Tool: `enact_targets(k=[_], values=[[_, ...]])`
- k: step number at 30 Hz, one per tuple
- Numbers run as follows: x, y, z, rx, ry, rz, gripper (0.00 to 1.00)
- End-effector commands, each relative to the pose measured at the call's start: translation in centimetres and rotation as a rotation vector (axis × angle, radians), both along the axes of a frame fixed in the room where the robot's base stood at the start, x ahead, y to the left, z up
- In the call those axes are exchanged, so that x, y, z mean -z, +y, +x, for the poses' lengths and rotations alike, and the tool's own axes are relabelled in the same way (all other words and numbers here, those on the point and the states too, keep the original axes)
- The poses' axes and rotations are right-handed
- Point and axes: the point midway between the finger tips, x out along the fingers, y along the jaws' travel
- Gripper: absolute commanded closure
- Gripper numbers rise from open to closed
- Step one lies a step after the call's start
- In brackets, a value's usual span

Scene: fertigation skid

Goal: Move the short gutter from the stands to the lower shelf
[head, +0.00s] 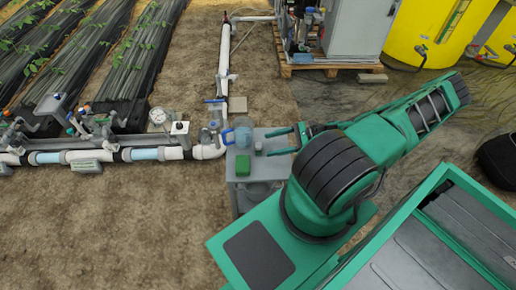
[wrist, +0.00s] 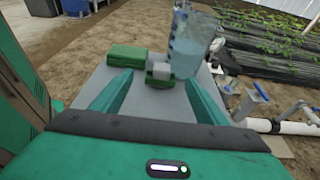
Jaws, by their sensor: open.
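I cannot make out a short gutter or its stands in either view. My gripper (head: 272,142) is open and empty. Its two green fingers reach over the top of a small grey table (head: 273,145). In the wrist view the open fingers (wrist: 160,80) point at a small green-and-grey item (wrist: 159,72) on the tabletop, which is not clearly held. A green block (head: 243,163) and a clear bluish jug (head: 243,135) stand beside it. A lower shelf cannot be clearly told under the tabletop.
A grey cabinet on a pallet (head: 300,70) and yellow tanks (head: 425,35) stand at the back. Bare soil lies front left.

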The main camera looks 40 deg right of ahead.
Motion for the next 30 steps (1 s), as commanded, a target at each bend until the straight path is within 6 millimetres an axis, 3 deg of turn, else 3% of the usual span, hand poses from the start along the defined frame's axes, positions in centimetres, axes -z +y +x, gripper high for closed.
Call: enact_targets(k=[10,18,24,30], values=[[1.9,3.1,2.4,-0.001,-0.002,0.001,0.33],[2.1,3.5,2.7,0.000,-0.001,-0.001,0.33],[2.0,3.5,2.7,0.000,-0.001,-0.001,0.77],[2.0,3.5,2.7,0.000,-0.001,-0.001,0.81]])
